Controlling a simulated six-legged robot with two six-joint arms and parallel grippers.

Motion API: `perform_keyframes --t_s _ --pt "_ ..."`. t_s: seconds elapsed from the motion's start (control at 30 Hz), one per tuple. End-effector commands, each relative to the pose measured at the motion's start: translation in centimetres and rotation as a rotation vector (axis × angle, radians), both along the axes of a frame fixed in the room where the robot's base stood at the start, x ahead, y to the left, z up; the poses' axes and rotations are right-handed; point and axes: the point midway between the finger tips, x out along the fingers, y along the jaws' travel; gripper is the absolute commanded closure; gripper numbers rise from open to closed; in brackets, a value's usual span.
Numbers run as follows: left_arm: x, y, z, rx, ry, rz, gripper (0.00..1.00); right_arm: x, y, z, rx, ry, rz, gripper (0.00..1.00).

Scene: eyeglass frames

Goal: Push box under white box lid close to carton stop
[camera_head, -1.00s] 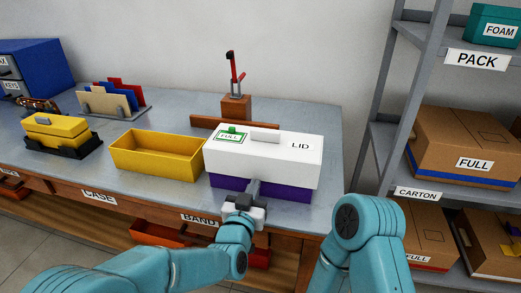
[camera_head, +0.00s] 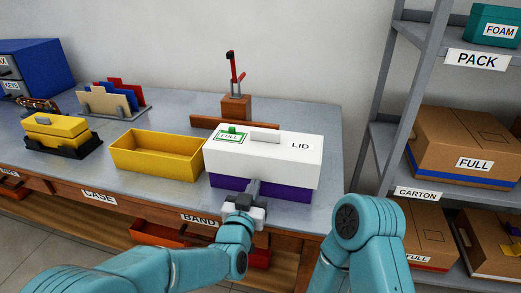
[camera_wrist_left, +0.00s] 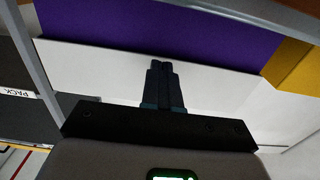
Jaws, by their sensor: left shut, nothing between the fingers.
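A purple box (camera_head: 232,186) stands on the grey bench under a white lid (camera_head: 270,160) marked LID. The lid covers most of the box, so only a low purple strip shows at the front. My left gripper (camera_head: 254,187) is shut and empty, its fingertips at the front face of the purple box. In the left wrist view the closed fingers (camera_wrist_left: 161,65) point at the purple face (camera_wrist_left: 160,28); I cannot tell whether they touch. A brown wooden bar (camera_head: 210,121), perhaps the carton stop, lies behind the lid and is partly hidden by it. My right gripper is out of view.
An open yellow box (camera_head: 155,166) stands close to the left of the lid. A wooden block with a red lever (camera_head: 235,105) stands behind. A grey shelf rack (camera_head: 380,120) with cartons is on the right. A narrow bare bench strip lies right of the lid.

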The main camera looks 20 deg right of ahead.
Motion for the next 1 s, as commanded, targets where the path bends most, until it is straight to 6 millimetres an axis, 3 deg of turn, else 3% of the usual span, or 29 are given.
perform_keyframes --t_s 1.0 --pt "0.51 -0.34 0.02 0.0 0.0 0.0 1.0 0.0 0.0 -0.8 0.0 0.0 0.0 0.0"
